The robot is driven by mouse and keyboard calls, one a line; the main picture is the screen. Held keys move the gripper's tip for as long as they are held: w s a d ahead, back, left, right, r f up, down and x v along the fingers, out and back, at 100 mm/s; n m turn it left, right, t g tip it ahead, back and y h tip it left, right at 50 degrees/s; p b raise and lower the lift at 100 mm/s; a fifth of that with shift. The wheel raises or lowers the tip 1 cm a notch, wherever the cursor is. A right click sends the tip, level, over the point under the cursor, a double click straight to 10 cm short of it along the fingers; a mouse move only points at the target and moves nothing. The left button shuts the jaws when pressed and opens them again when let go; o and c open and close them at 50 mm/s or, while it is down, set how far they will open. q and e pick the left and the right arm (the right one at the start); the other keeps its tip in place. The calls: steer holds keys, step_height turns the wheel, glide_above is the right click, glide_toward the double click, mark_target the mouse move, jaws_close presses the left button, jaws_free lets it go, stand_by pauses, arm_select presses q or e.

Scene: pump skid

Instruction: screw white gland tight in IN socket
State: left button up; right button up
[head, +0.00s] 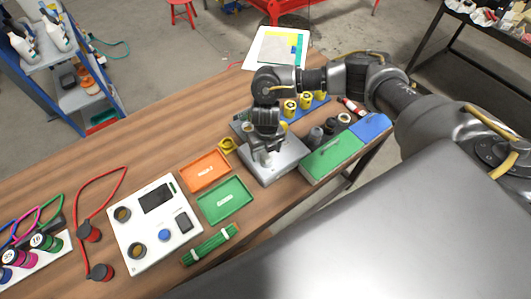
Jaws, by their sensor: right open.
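My right gripper (264,153) points down over a light grey metal box (285,169) near the middle of the table. It is open. A small whitish piece, likely the white gland (265,158), shows between and below its fingers at the box's top. The fingers are around or just beside it; I cannot tell whether they touch it. The IN socket and any label are hidden by the gripper or too small to make out. How far the gland sits in a socket cannot be seen. My left gripper is not in view.
An orange tray (190,179) and a green tray (243,209) lie left of the box, near a white panel (187,236). A green case (330,161) is on the right. Yellow-topped parts (306,100) and dark fittings (315,137) stand close behind.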

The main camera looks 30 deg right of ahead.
steer(key=n+b, duration=0.2)
steer(key=shift+f+n+b, duration=0.2)
steer(key=shift+n+b, duration=0.1)
steer(key=shift+b, duration=0.1)
steer(key=shift+r+n+b, duration=0.1)
steer(key=shift+n+b, duration=0.5)
steer(key=shift+n, duration=0.1)
steer(key=shift+r+n, duration=0.15)
steer(key=shift+n, duration=0.15)
steer(key=c, duration=1)
steer(key=shift+r+m+p, duration=0.15)
steer(key=shift+m+p, duration=0.6)
steer(key=shift+m, duration=0.05)
steer(key=shift+c, duration=0.2)
steer(key=shift+m+p, duration=0.95)
steer(key=shift+m, duration=0.55)
